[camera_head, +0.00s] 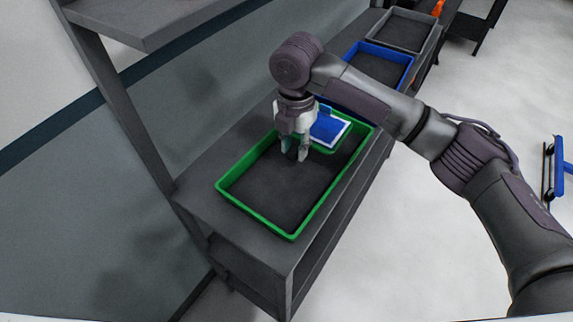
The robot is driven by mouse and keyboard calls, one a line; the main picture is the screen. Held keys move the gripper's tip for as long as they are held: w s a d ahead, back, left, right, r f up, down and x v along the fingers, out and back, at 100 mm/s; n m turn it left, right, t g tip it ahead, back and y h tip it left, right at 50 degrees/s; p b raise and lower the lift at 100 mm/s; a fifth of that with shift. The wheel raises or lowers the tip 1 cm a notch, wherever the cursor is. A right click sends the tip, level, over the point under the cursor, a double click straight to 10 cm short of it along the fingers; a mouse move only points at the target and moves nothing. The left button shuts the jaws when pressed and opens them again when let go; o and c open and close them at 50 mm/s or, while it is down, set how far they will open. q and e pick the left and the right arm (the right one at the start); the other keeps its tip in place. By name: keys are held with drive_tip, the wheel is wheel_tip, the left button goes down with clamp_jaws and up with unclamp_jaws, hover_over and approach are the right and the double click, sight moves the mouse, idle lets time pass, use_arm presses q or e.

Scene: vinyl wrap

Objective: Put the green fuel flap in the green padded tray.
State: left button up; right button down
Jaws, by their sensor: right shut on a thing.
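The green padded tray (228,193) stands on a dark grey bench, with a green rim and a dark padded floor. My right gripper (296,156) points down inside the tray outline, toward its far half. It is shut on a small green piece, which I take to be the green fuel flap (320,151); the fingers hide much of it. The green shows at the fingers and along the near edge of a blue panel with a white border (329,128). I cannot tell whether the green piece touches the tray floor. My left gripper is not in view.
A blue tray (409,75) and a grey tray (434,42) stand farther along the bench (262,247). A dark shelf frame (115,108) rises at the left. The near half of the green tray is empty. Open floor lies to the right.

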sight(286, 182)
drive_tip(key=shift+s+a+f+p, duration=0.15)
drive_tip(key=shift+s+a+f, duration=0.3)
drive_tip(key=shift+s, duration=0.1)
drive_tip(key=shift+s+a+f+p, duration=0.15)
drive_tip(key=shift+s+a+f, duration=0.15)
drive_tip(key=shift+s+a, duration=0.2)
drive_tip(key=shift+s+f, duration=0.15)
drive_tip(key=shift+s, duration=0.1)
drive_tip(key=shift+s+f, duration=0.1)
drive_tip(key=shift+f, duration=0.25)
wheel_tip(286, 182, down, 2)
drive_tip(key=shift+f+p, duration=0.2)
drive_tip(key=shift+p, duration=0.4)
drive_tip(key=shift+f, duration=0.55)
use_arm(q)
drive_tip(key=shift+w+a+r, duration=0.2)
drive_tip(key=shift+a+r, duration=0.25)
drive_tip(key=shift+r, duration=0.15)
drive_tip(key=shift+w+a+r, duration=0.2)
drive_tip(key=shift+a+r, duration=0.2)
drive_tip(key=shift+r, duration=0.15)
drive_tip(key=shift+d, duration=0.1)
use_arm(e)
drive_tip(key=c, duration=0.8)
unclamp_jaws()
drive_tip(key=shift+f, duration=0.1)
drive_tip(key=shift+c, duration=0.2)
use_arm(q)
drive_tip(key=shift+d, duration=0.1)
